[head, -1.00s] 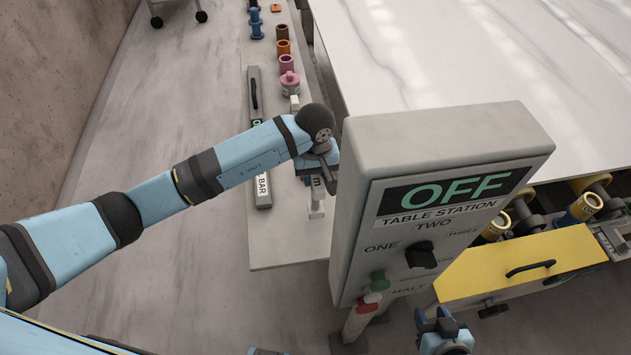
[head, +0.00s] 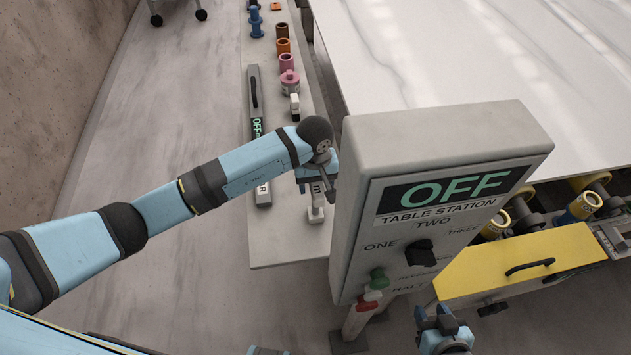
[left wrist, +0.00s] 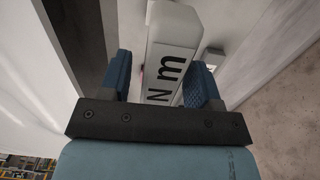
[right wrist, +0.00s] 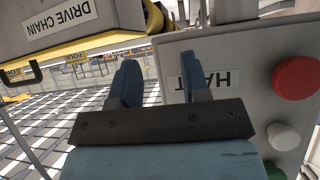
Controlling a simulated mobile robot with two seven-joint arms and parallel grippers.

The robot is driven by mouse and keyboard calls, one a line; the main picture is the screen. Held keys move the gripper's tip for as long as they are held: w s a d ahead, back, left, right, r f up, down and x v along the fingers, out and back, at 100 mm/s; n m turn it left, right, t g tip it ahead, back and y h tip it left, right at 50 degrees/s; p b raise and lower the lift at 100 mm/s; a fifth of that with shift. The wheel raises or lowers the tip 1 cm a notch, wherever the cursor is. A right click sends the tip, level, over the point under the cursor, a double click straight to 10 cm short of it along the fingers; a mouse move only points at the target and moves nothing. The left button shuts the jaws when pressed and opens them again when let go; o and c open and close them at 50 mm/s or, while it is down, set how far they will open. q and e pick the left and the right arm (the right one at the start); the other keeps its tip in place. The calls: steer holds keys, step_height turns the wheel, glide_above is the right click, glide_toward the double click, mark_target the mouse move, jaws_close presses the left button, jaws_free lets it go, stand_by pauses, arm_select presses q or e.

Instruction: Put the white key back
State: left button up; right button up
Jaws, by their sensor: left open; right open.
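A white block with dark letters (left wrist: 172,62), which may be the white key, stands between the fingers of my left gripper (left wrist: 160,80) in the left wrist view. In the head view its pale lower part (head: 316,213) shows at the grey ledge below the gripper (head: 315,187). The left fingers are open around it. Whether they touch it, and its far end, cannot be seen. My right gripper (head: 440,322) is open and empty in front of the OFF control box (head: 445,150); the right wrist view shows it beside the HALT label (right wrist: 212,80).
The grey ledge (head: 285,245) also holds a dark bar (head: 255,100), a small white block (head: 294,105), a pink jar (head: 290,82) and several coloured cylinders. The white stone slab (head: 450,60) lies behind the control box. A yellow drawer (head: 525,265) is at lower right.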

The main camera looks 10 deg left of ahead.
arm_select(q)
step_height(320, 180, up, 11)
steer(key=shift+w+r+b, duration=0.1)
steer(key=shift+w+b, duration=0.05)
steer(key=shift+b, duration=0.85)
steer(key=shift+r, duration=0.5)
